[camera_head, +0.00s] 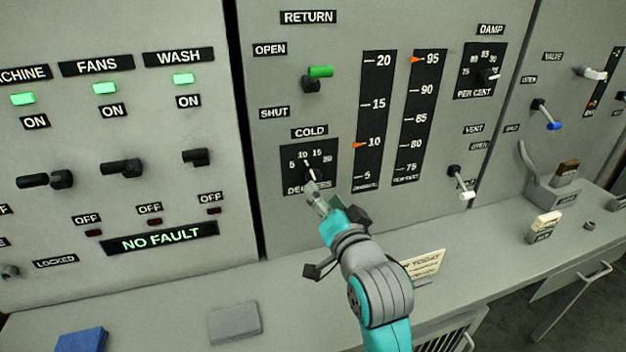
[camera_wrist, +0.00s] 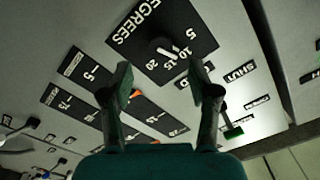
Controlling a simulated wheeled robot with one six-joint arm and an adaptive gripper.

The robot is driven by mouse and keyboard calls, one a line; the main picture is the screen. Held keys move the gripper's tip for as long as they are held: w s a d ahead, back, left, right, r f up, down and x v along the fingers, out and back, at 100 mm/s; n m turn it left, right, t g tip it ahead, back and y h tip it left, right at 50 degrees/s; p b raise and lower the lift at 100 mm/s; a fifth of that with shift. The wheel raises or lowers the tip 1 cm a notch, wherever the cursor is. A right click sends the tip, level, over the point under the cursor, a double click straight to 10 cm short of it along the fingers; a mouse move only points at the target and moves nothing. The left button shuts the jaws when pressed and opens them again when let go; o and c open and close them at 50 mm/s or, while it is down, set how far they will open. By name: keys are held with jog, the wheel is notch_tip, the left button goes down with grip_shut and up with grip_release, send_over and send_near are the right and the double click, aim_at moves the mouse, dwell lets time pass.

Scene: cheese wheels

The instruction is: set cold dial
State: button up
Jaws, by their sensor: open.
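The cold dial (camera_head: 309,168) is a black knob with a white pointer on a black plate marked 5, 10, 15, 20 and DEGREES, under the COLD label (camera_head: 309,132). Its pointer appears to aim near 10. My gripper (camera_head: 316,190) is at the lower right of the dial in the head view and partly covers the plate's lower edge. In the wrist view the dial (camera_wrist: 160,47) lies beyond and between the two fingertips (camera_wrist: 158,78), which are spread apart with nothing between them. The fingers appear apart from the knob.
The green-tipped RETURN lever (camera_head: 319,72) is above the dial. Two vertical scales (camera_head: 374,120) stand to its right, with the white-tipped VENT lever (camera_head: 463,183) beyond. The DAMP dial (camera_head: 487,75) is at upper right. A grey desk ledge (camera_head: 290,300) runs below the panel.

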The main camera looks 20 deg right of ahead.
aim_at(314, 179)
jog(key=w, duration=0.7)
jog(key=c, duration=1.2)
